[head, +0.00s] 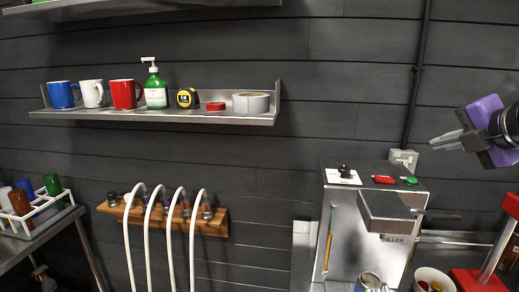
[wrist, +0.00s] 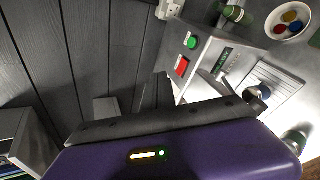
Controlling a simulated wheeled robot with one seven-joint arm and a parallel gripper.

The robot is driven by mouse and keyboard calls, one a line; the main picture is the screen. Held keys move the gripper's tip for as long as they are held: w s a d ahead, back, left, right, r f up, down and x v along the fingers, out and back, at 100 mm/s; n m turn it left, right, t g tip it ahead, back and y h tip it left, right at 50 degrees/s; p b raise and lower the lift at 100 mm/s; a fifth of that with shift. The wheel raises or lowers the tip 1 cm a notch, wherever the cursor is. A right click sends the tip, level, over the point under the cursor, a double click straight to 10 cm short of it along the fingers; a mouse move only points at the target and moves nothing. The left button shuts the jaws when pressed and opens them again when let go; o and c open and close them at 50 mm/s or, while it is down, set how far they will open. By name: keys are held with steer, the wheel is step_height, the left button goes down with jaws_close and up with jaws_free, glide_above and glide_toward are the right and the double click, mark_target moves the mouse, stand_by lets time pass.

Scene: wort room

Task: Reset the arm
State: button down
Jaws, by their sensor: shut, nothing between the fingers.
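My gripper (head: 447,142) is at the right of the head view, raised in front of the dark wall. Its grey fingers point left and are shut with nothing between them. Its purple body (wrist: 175,155) fills the bottom of the wrist view, with a small lit yellow and green indicator. Below and left of it in the head view stands a steel machine (head: 345,230) with a red switch (head: 384,180) and a green button (head: 411,181) on top. The red switch (wrist: 182,67) and green button (wrist: 192,42) also show in the wrist view. The gripper appears apart from the machine.
A steel wall shelf (head: 200,116) holds mugs, a green pump bottle, a tape measure and tape rolls. White hoses (head: 151,240) hang from a wooden rack (head: 215,226). A bowl (head: 434,279) and a red stand (head: 480,281) are at the lower right.

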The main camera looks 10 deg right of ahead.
steer(key=w+a+r+m+t+y, duration=0.1)
steer(key=a+r+m+t+y, duration=0.2)
steer(key=a+r+m+t, duration=0.3)
steer(key=s+a+f+m+t+h+b, duration=0.1)
steer(key=s+a+f+m+h, duration=0.15)
steer(key=s+f+m, duration=0.55)
steer(key=s+a+f+m+t+h+b, duration=0.15)
steer(key=s+f+m+h, duration=0.35)
steer(key=f, duration=0.5)
steer(key=s+a+f+m+h, duration=0.25)
steer(key=s+f+m, duration=0.35)
steer(key=f+m, duration=0.3)
steer(key=s+a+f+n+g+y+b, duration=0.1)
steer(key=s+a+f+n+g+y, duration=0.2)
steer(key=s+f, duration=0.6)
steer(key=s+a+f+n+g+y+b, duration=0.1)
steer(key=s+a+f+n+g+y, duration=0.2)
steer(key=s+f, duration=0.7)
steer(key=s+a+y, duration=0.2)
steer(key=s+a, duration=0.2)
steer(key=s, duration=0.1)
steer(key=shift+s+a+f, duration=0.2)
steer(key=shift+s+a, duration=0.05)
steer(key=shift+a, duration=0.1)
